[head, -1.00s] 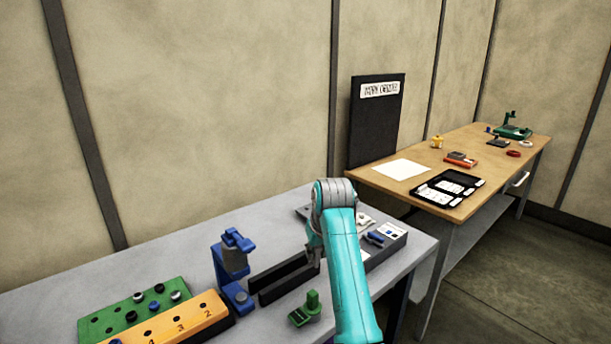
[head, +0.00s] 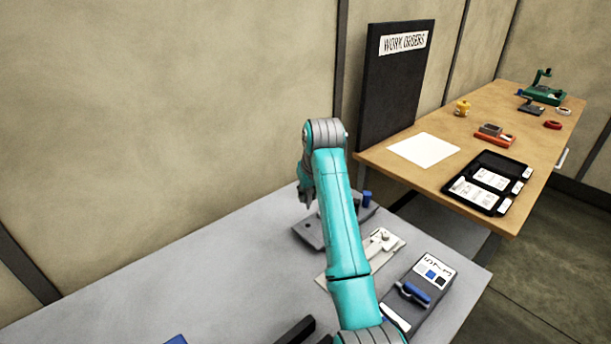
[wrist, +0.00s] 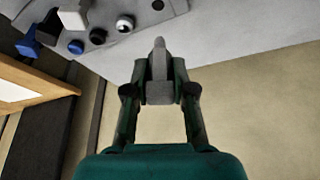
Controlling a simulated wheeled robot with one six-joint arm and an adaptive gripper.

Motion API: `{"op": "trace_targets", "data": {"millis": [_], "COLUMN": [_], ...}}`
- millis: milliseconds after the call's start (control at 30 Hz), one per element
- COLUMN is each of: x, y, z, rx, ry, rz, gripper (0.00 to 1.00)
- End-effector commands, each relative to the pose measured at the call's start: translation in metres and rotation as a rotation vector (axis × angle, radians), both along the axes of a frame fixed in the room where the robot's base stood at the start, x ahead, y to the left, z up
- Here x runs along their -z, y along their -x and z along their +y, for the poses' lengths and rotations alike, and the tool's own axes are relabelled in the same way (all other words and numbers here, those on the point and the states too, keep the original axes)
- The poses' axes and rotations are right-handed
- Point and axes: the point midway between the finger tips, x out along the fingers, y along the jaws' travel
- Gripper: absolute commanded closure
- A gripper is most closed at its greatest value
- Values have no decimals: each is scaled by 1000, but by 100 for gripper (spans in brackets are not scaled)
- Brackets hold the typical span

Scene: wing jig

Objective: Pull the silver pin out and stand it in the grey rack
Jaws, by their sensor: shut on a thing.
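In the wrist view my gripper (wrist: 160,92) is shut on the silver pin (wrist: 158,58), a grey piece with a narrow rounded tip that projects past the fingers. The grey rack (wrist: 200,20) is at the top of that view, with a silver-topped piece (wrist: 125,23), dark pieces and a blue one at its left. In the head view my gripper (head: 306,200) is near the rack's left end (head: 309,234), apparently above the bench. My arm hides much of the rack there, and the pin cannot be made out.
A pale plate with a silver fitting (head: 382,243) and a grey box with a blue handle (head: 410,292) lie right of my arm. A black bar (head: 297,331) is at the front. The grey bench (head: 190,270) is clear at left. A wooden table (head: 455,145) stands behind.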

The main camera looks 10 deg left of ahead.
Motion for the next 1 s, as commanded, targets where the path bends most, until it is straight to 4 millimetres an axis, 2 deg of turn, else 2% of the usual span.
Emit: {"op": "trace_targets", "data": {"millis": [267,700,1000], "x": [12,53,64], "y": [0,0,0], "z": [0,0,0], "rx": [0,0,0], "ry": [1,1,0], "rz": [1,1,0], "gripper": [100,100,100]}}
